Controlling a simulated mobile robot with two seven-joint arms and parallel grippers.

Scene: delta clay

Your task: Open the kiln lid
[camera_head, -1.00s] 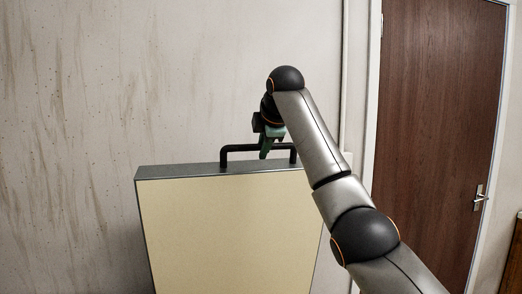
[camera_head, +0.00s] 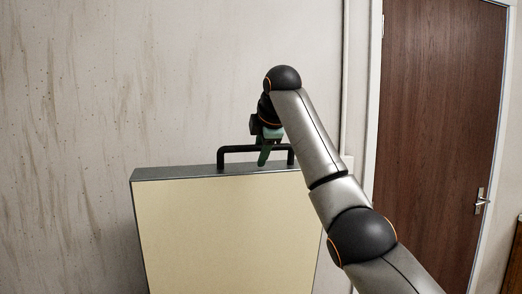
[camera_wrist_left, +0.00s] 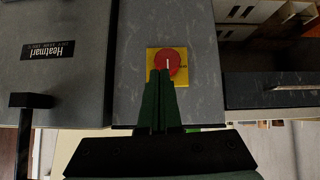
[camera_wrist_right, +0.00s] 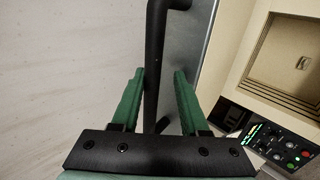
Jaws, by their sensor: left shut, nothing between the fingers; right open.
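The kiln lid (camera_head: 225,225) stands raised in the head view, with its cream inner face toward me and a grey rim. Its black handle (camera_head: 235,149) is on the top edge. My right gripper (camera_head: 264,158) is at the handle's right part. In the right wrist view the right gripper (camera_wrist_right: 155,90) is open, with the handle bar (camera_wrist_right: 154,60) between its two green fingers. My left gripper (camera_wrist_left: 160,78) is shut and empty in the left wrist view, its tips at a red knob (camera_wrist_left: 174,60) on a yellow plate; contact is unclear.
A control panel (camera_wrist_right: 280,142) with lit buttons and a cream recess (camera_wrist_right: 290,50) show in the right wrist view. A grey panel labelled Heatmari (camera_wrist_left: 60,85) shows in the left wrist view. A stained wall (camera_head: 70,130) and brown door (camera_head: 435,130) stand behind.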

